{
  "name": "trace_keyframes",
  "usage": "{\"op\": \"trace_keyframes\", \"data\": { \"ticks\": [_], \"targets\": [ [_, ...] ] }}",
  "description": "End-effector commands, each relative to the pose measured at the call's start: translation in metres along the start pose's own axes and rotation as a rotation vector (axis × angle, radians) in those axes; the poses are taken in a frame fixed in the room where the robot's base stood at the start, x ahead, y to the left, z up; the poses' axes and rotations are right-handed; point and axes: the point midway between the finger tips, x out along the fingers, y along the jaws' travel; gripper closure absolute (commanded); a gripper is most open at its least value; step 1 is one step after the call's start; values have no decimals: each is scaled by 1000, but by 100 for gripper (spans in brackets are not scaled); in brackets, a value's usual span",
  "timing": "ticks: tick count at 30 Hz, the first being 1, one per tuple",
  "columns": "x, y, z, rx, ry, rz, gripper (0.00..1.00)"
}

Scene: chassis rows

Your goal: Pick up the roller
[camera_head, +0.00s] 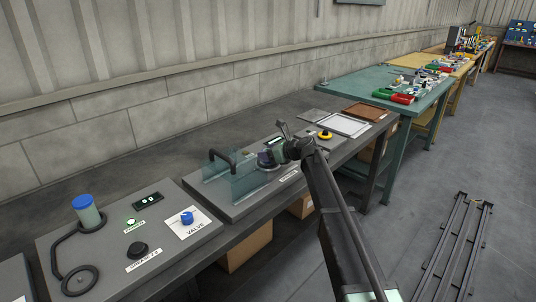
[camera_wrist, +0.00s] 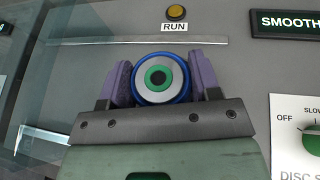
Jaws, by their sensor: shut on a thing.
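The roller (camera_wrist: 146,78) shows end-on in the wrist view as a round grey face with a blue rim and a green ring around a dark centre. My gripper (camera_wrist: 162,80) has its purple fingers on either side of it and is shut on it. In the head view my gripper (camera_head: 270,158) is low over a grey panel, just right of a clear guard (camera_head: 238,184). The roller is too small and covered there to make out surely. I cannot tell whether it touches the panel.
The clear guard has a black handle (camera_head: 222,155). In the wrist view a yellow RUN button (camera_wrist: 176,13) and a green dial (camera_wrist: 311,141) are on the panel (camera_wrist: 252,75). A white tray (camera_head: 343,125) and a brown tray (camera_head: 365,112) lie further right on the bench.

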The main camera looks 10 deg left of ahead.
Motion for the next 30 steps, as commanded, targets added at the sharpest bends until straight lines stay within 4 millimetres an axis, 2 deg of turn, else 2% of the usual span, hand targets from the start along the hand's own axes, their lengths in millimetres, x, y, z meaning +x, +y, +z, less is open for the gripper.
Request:
{"op": "trace_keyframes", "data": {
  "ticks": [5,8,12,15,18,22,30],
  "targets": [
    [-15,0,36,0,0,0,73],
    [-27,0,64,0,0,0,73],
    [-48,0,115,0,0,0,73],
    [-60,0,146,0,0,0,73],
    [-69,0,166,0,0,0,73],
    [-74,0,179,0,0,0,73],
    [-73,0,177,0,0,0,73]
  ]
}}
